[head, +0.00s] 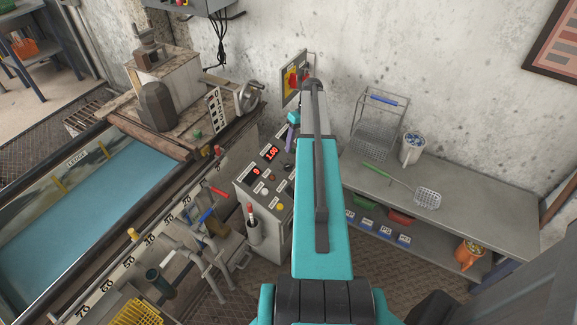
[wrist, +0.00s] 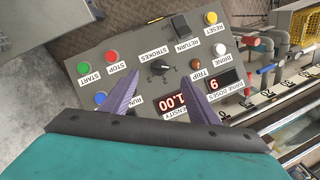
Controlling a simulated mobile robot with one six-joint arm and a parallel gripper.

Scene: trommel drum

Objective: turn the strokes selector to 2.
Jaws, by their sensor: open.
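The strokes selector (wrist: 159,67) is a small black knob under the STROKES label on the grey control panel (wrist: 135,57), which appears upside down in the wrist view. Its pointer setting is too small to read. My gripper (wrist: 168,80) is open, with its two purple fingers apart on either side of the knob's line and nothing between them. I cannot tell how far above the panel the fingertips are. In the head view my arm covers part of the panel (head: 245,190), and the knob cannot be made out. A purple finger shows beside the arm.
Start, stop, run, reset, brine and trip controls and a black RETURN switch (wrist: 181,27) crowd the selector. Red displays (wrist: 172,105) sit close to the fingers. A bench (head: 470,215) is at right.

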